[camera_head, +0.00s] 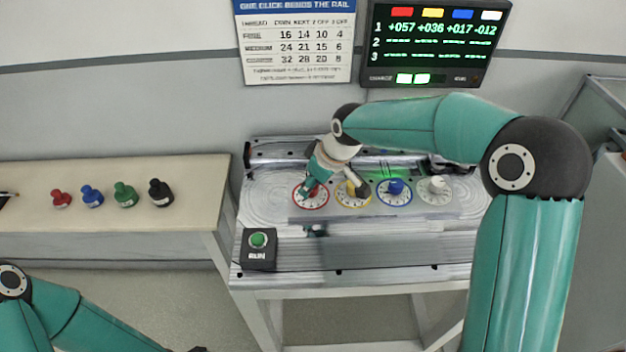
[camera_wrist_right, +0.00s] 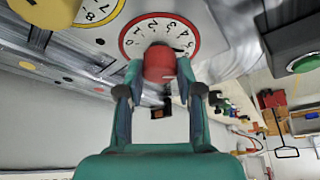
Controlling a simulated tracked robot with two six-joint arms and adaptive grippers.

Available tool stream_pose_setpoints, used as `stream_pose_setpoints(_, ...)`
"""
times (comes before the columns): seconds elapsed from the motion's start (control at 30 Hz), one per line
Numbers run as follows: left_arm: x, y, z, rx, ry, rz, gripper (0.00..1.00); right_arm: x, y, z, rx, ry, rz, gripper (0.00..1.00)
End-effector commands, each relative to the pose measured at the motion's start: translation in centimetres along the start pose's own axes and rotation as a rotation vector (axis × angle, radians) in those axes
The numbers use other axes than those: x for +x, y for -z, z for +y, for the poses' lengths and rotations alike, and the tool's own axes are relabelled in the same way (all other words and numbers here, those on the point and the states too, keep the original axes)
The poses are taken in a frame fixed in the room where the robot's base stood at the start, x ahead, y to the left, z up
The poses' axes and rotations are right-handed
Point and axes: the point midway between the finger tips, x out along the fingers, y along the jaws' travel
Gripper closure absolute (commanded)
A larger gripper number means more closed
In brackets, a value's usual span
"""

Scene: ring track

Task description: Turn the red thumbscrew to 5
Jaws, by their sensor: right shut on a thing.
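The red thumbscrew (camera_wrist_right: 160,64) stands at the middle of a white dial with a red rim (camera_head: 311,207). My right gripper (camera_wrist_right: 161,88) is shut on it, with one finger on each side of the red knob. In the head view the right gripper (camera_head: 312,190) comes down over the red dial and hides most of the knob. In the wrist view the numerals 2, 3, 4 and 5 show on the red dial (camera_wrist_right: 135,42); which mark the knob points to cannot be told. Only part of my left arm shows at the lower left; its gripper is out of sight.
Yellow (camera_head: 353,200), blue (camera_head: 395,192) and white (camera_head: 437,187) dials stand to the right. A green-button box (camera_head: 258,247) sits at the front left. A screen (camera_head: 436,43) reads +057 under red. Stamps (camera_head: 124,195) stand on the left table.

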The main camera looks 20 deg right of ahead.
Motion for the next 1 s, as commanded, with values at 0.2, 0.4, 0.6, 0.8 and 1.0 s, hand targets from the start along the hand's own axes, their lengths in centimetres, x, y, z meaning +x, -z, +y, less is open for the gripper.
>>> stream_pose_setpoints(0.2,-0.23,0.00,0.09,0.000,0.000,0.000,1.00,-0.09,0.10,0.20,-0.134,0.054,0.004,0.99)
stream_pose_setpoints(0.4,-0.11,0.00,0.04,0.000,0.000,0.000,1.00,-0.04,0.06,0.23,-0.226,0.093,0.003,0.99)
stream_pose_setpoints(0.6,-0.06,0.00,0.02,0.000,0.000,0.000,1.00,-0.09,0.07,0.28,-0.272,0.110,0.003,0.99)
stream_pose_setpoints(0.8,-0.06,0.00,0.02,0.000,0.000,0.000,1.00,-0.12,0.07,0.28,-0.280,0.113,0.003,0.99)
stream_pose_setpoints(1.0,-0.06,0.00,0.02,0.000,0.000,0.000,1.00,-0.13,0.06,0.30,-0.279,0.112,0.003,0.99)
